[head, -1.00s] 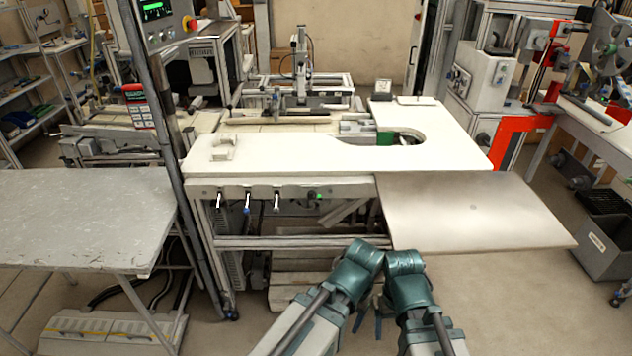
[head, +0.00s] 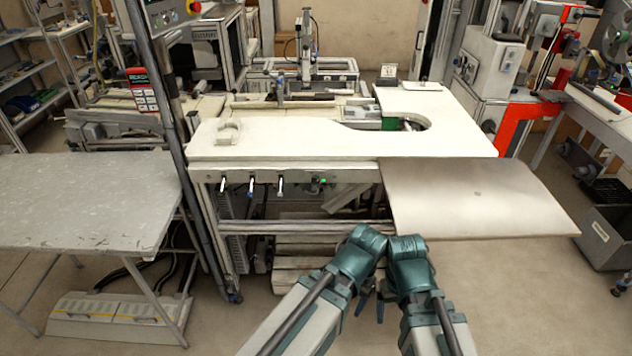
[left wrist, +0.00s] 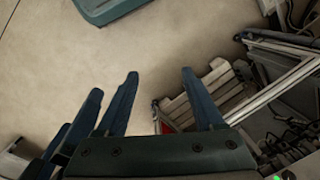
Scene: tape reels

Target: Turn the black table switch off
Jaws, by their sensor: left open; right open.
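I cannot tell on or off positions at this size. My left gripper (head: 362,300) and right gripper (head: 383,302) hang side by side below and right of the switches, apart from the table, both open and empty. The left gripper's spread blue fingers also show in the left wrist view (left wrist: 160,80); no switch shows clearly there.
The white tabletop (head: 270,145) stands ahead, with a lower beige panel (head: 475,200) jutting out at right. A grey table (head: 80,200) stands at left, beside a dark upright post (head: 172,130). Bare floor lies around my arms.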

